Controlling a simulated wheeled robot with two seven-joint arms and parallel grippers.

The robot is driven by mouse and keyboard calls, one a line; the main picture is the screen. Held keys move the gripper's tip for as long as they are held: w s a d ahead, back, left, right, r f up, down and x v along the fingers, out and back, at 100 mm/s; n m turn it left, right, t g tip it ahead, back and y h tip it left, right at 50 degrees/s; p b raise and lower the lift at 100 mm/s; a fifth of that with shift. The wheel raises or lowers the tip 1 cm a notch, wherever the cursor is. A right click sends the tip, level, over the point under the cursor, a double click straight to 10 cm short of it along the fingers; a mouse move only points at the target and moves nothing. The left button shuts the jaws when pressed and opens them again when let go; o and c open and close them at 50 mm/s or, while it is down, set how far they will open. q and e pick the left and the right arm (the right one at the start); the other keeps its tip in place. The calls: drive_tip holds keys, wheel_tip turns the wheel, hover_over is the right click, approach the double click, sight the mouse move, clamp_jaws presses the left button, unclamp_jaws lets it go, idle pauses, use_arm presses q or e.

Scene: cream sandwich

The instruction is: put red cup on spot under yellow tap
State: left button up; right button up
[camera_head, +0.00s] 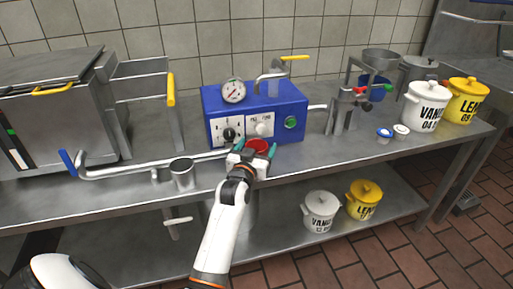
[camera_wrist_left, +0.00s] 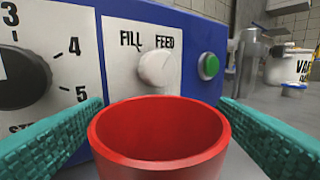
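The red cup (camera_head: 258,146) stands close in front of the blue machine; the wrist view shows its open, empty-looking rim (camera_wrist_left: 160,130). My left gripper (camera_head: 255,148) has its teal fingers on both sides of the cup, which fills the gap between them (camera_wrist_left: 160,115). My right gripper is not in view.
The blue machine (camera_head: 293,106) has a gauge, dials and a green button. A metal pipe with a blue handle (camera_head: 67,161) runs along the counter. White (camera_head: 425,108) and yellow (camera_head: 466,102) pots stand right.

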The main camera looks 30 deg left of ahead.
use_arm(q)
drive_tip(key=shift+s+r, duration=0.1)
drive_tip(key=shift+r, duration=0.1)
drive_tip(key=p+v, duration=0.1)
drive_tip(key=v, duration=1)
drive_tip(key=shift+s, duration=0.4)
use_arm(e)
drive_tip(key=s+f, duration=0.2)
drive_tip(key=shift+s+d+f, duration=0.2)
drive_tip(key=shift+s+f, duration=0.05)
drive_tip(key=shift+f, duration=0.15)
use_arm(q)
drive_tip(key=shift+d, duration=0.1)
